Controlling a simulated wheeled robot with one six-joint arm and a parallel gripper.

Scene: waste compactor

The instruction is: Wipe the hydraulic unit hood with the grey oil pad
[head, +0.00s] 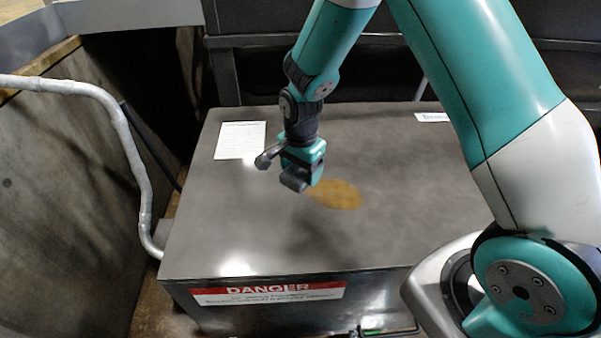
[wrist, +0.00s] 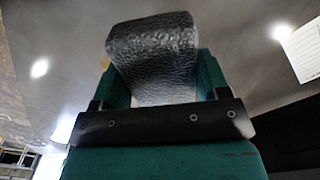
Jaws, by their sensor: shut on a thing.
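The hydraulic unit hood (head: 235,213) is a flat dark grey box top. A brownish-yellow oil stain (head: 338,195) lies on its middle. My gripper (head: 299,180) is over the hood, just left of the stain and close to the surface. It is shut on the grey oil pad (head: 293,183); the pad also shows in the wrist view (wrist: 153,50) as a dark, wrinkled piece between the fingers. The hood (wrist: 75,25) fills much of the wrist view behind it. I cannot tell whether the pad touches the hood.
A white paper sheet (head: 240,140) lies at the hood's back left, and a small label (head: 432,117) at its back right. A red and white DANGER sign (head: 268,293) is on the front face. A pale pipe (head: 125,140) bends down at the left.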

